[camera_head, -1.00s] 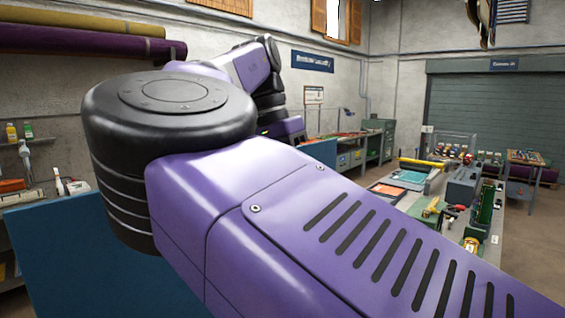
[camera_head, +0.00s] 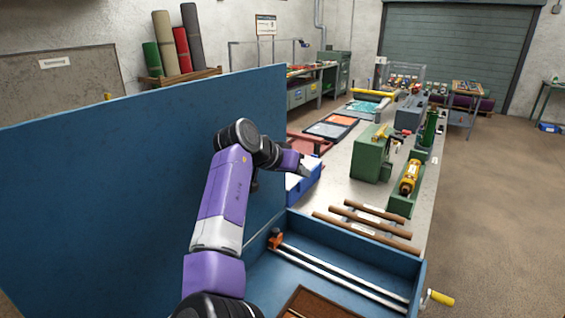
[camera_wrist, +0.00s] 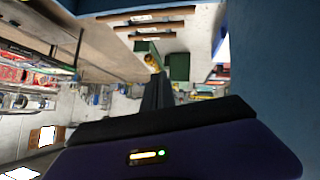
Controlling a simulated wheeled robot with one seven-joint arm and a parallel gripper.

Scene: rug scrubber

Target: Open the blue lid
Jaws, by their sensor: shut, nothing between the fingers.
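The blue lid (camera_head: 100,180) is a large flat panel. It stands raised and nearly upright along the left side of the blue box (camera_head: 345,247). The box's inside is visible from above. A blue surface, likely the lid, fills the right of the wrist view (camera_wrist: 275,75). My gripper (camera_head: 304,172) is shut and empty. It is near the lid's right edge, above the back of the open box. Its dark fingers also show in the wrist view (camera_wrist: 160,88), apart from the blue surface. I cannot tell whether my arm touches the lid.
Metal rods (camera_head: 335,275) and an orange block (camera_head: 276,239) are inside the box. A crank with a yellow handle (camera_head: 441,298) sticks out at its right. Brown rods (camera_head: 370,226) and green machines (camera_head: 371,153) stand on the bench behind. The floor on the right is clear.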

